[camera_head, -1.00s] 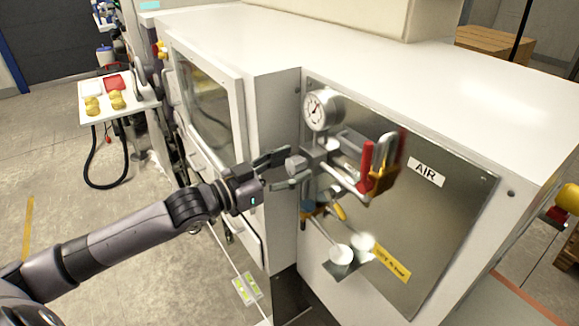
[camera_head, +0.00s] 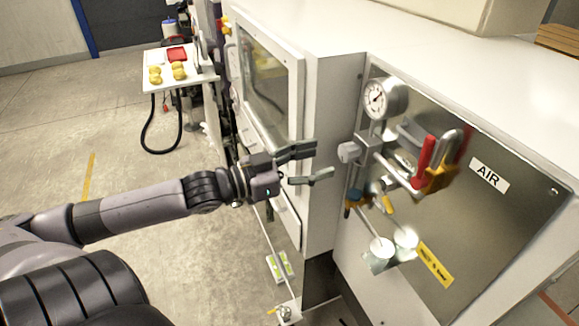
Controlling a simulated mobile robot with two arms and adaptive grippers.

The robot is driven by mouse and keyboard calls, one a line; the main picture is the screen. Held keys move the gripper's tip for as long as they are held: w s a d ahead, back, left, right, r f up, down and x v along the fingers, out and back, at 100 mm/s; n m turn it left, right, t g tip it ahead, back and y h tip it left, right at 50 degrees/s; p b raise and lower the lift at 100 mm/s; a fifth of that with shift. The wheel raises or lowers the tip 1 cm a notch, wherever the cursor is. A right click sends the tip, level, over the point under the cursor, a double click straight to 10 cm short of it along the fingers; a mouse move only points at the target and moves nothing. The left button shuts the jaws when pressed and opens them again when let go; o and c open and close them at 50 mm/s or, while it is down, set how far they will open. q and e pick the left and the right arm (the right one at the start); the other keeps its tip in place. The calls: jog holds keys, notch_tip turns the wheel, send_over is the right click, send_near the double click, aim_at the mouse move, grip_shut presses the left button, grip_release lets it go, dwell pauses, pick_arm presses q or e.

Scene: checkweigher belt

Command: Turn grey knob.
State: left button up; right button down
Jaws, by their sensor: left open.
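The grey knob (camera_head: 349,152) is a short cylinder on the left end of the metal regulator block (camera_head: 369,147), below a round pressure gauge (camera_head: 385,98) on the air panel. My left gripper (camera_head: 322,161) is open and empty. Its two fingers point right toward the knob, one above the other, with a visible gap between fingertips and knob. The knob's exact turn angle cannot be told. My right gripper is not in view.
A red lever with a yellow padlock (camera_head: 438,175) sticks out right of the knob. The cabinet's framed window (camera_head: 268,80) stands behind my gripper.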

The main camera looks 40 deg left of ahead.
pick_arm(q)
jog(key=shift+v, duration=2.55)
